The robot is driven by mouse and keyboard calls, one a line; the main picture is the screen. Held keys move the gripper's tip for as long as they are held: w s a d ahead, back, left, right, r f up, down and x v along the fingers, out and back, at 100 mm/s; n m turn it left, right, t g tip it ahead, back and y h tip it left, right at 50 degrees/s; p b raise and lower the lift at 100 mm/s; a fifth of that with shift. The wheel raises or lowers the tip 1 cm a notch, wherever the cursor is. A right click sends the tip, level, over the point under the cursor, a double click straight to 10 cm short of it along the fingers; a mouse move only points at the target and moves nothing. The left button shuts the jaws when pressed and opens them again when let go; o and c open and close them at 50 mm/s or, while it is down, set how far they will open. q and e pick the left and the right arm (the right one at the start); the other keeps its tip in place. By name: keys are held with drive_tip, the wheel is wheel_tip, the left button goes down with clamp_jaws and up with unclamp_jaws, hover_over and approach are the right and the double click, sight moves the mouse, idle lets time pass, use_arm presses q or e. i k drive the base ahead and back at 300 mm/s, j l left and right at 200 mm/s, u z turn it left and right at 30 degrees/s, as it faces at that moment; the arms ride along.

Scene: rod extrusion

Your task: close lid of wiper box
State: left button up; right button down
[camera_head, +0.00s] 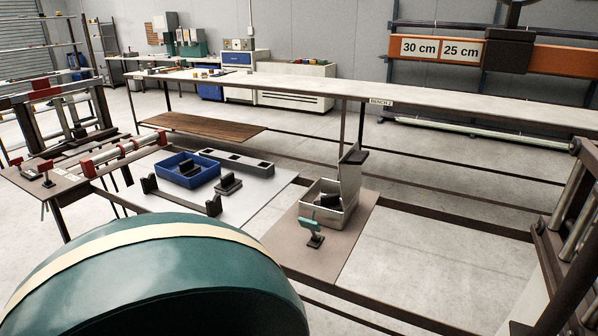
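A grey box (319,214), which looks like the wiper box, stands on a brown-grey tabletop right of centre. Its lid (350,178) appears to stand upright at the box's right side, with a dark flat piece at its top. The box is open at the top, and a dark object (330,201) shows inside it. Neither of my grippers is in view.
A blue bin (172,178) with dark items stands left of the box, with a dark block (228,186) beside it. A long bench (420,98) runs behind. A large green rounded shape (140,290) with a cream band blocks the lower left. Dark frames stand at right.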

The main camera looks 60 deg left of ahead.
sight(349, 171)
drive_tip(key=u, duration=1.55)
drive_tip(key=j+u, duration=0.1)
drive_tip(key=j, duration=0.2)
